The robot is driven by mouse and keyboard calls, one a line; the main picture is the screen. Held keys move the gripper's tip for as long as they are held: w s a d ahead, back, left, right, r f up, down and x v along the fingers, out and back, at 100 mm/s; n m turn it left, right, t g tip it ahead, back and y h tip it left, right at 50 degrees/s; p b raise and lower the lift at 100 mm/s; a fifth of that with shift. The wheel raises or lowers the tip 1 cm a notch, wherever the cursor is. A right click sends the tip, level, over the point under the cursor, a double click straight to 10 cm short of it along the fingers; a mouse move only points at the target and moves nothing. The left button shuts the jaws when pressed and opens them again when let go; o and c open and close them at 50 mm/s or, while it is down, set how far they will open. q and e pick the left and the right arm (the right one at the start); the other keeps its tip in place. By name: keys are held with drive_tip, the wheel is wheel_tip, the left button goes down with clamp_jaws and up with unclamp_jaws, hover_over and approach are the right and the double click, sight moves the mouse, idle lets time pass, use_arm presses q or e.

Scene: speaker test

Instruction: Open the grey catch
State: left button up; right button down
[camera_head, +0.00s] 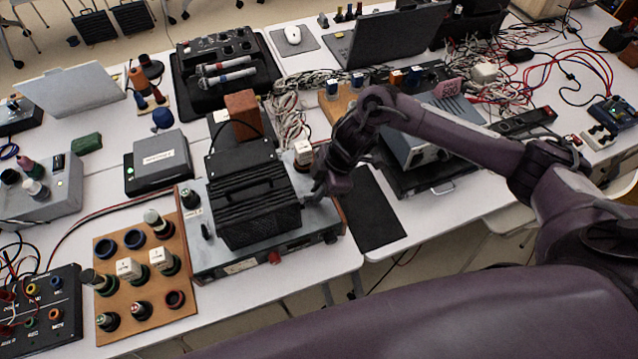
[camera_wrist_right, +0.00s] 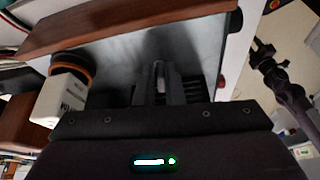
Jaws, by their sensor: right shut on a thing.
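My right gripper (camera_head: 316,197) is low at the right end of a grey test unit (camera_head: 205,262), next to the black ribbed box (camera_head: 258,212) on it. In the right wrist view its dark fingers (camera_wrist_right: 160,84) are shut on a small light-grey piece, which I take to be the grey catch (camera_wrist_right: 159,74). It stands just above the unit's pale top (camera_wrist_right: 112,62). Most of the catch is hidden by the fingers, and I cannot tell how far it is turned. In the head view the gripper hides it. My left gripper is not in view.
A white-capped plug (camera_head: 303,152) stands close behind my right gripper; it also shows in the wrist view (camera_wrist_right: 62,100). A wooden plug board (camera_head: 145,275) lies to the left. A black mat (camera_head: 374,210) lies to the right. Loose cables (camera_head: 290,120) lie behind.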

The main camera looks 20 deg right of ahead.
drive_tip(key=m+p, duration=0.2)
drive_tip(key=m+t+p, duration=0.1)
drive_tip(key=m+p, duration=0.1)
drive_tip(key=s+m+t+p, duration=0.1)
drive_tip(key=m+p, duration=0.1)
drive_tip(key=p, duration=0.1)
drive_tip(key=shift+a+r+h, duration=0.25)
drive_tip(key=shift+r+h, duration=0.05)
drive_tip(key=shift+h, duration=0.1)
drive_tip(key=shift+s+a+f+m+t+h+p, duration=0.1)
drive_tip(key=shift+m+t+h+p, duration=0.15)
drive_tip(key=shift+m+p, duration=0.55)
drive_tip(key=shift+a+f+m+t+h+p, duration=0.15)
drive_tip(key=shift+m+t+p, duration=0.2)
drive_tip(key=shift+m+p, duration=0.45)
drive_tip(key=shift+r, duration=0.1)
drive_tip(key=c, duration=1.5)
unclamp_jaws()
drive_tip(key=shift+d, duration=0.1)
drive_tip(key=shift+v, duration=3.8)
drive_tip(key=shift+s, duration=0.1)
